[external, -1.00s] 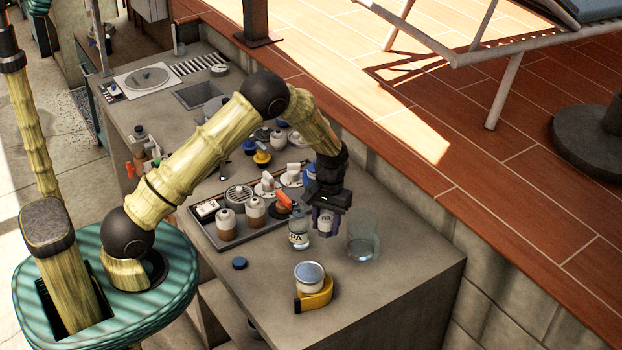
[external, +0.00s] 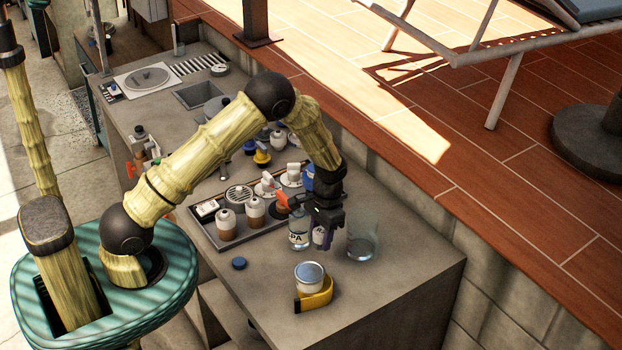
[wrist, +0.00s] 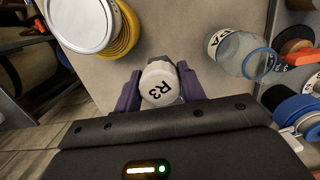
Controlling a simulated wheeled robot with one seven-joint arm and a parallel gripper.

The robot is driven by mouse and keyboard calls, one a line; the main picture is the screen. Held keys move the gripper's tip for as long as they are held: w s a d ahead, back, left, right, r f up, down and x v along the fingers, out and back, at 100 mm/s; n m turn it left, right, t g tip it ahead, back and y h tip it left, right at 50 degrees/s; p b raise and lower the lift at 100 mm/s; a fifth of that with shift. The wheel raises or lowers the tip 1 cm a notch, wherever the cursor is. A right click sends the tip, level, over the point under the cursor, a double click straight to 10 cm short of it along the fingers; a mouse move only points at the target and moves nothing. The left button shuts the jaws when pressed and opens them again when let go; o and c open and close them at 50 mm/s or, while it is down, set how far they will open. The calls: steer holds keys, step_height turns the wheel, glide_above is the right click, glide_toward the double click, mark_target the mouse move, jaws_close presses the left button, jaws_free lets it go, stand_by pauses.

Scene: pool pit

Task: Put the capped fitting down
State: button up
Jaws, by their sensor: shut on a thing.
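The capped fitting (wrist: 160,84) has a pale cap marked R3. In the wrist view it sits between the two purple fingers of my gripper (wrist: 161,88), which are shut on it. In the external view my gripper (external: 327,234) points down over the near end of the counter, between the IPA bottle and a clear glass. The fitting (external: 318,236) shows only partly there, low beside the fingers. I cannot tell whether its underside touches the counter.
The IPA bottle (external: 298,236) stands close on the left, and the clear glass (external: 362,243) close on the right. A yellow tape measure (external: 318,298) with a pale-lidded jar (external: 309,276) is nearer the front. A blue cap (external: 239,263) lies at left. The right front counter is clear.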

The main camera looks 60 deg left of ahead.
step_height(320, 180, down, 3)
steer(key=shift+f+b, duration=0.2)
steer(key=shift+b, duration=1)
steer(key=shift+r, duration=0.1)
stand_by(0.9)
